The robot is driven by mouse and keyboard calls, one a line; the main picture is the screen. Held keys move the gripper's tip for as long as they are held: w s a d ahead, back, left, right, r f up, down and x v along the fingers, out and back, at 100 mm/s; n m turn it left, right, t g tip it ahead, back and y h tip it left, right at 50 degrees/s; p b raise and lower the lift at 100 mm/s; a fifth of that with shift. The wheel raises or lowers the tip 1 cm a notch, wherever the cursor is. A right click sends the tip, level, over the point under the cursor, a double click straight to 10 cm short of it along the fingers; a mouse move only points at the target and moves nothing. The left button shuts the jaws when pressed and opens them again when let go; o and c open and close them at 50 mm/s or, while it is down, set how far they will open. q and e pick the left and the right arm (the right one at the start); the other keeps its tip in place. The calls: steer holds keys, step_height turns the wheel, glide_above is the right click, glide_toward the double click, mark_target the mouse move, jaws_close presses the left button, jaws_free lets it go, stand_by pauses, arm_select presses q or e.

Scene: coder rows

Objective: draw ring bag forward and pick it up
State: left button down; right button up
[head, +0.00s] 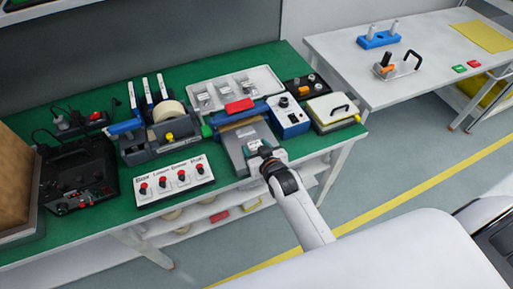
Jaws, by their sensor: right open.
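A white tray (272,77) at the back of the green bench holds several small clear bags. I cannot tell which of them, if any, is the ring bag. In front of it stands a blue and grey device (231,139) with a red block on top and a grey sloping plate in front. A small pale patch, perhaps a bag or a label, lies on that plate (233,158). My right gripper (258,150) is over the plate's right part, open, and its fingertips are small and partly hidden by its own body. My left gripper is not in view.
A blue box with a knob (289,117) and a cream-lidded box (332,112) stand right of the plate. A red-button panel (173,182) and a tape dispenser (165,136) stand left. A white table (420,42) is at the far right.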

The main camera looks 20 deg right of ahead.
steer(key=o, duration=1.1)
steer(key=shift+c, duration=0.2)
steer(key=shift+s, duration=0.15)
steer(key=v, duration=1.2)
steer(key=shift+b, duration=0.3)
steer(key=shift+d, duration=0.1)
steer(key=s+a+f+n+g, duration=0.1)
steer(key=s+f+g, duration=0.35)
steer(key=f, duration=1.05)
steer(key=s+f+g, duration=0.2)
steer(key=s+f, duration=0.5)
steer(key=f, duration=0.8)
steer(key=s+d+f+g, duration=0.2)
steer(key=s+f, duration=0.5)
steer(key=s, duration=0.4)
steer(key=s+d+f+n+g, duration=0.1)
steer(key=s+d+f+g, duration=0.2)
steer(key=s+f, duration=0.4)
steer(key=s+g, duration=0.1)
steer(key=s, duration=0.3)
steer(key=shift+d, duration=0.25)
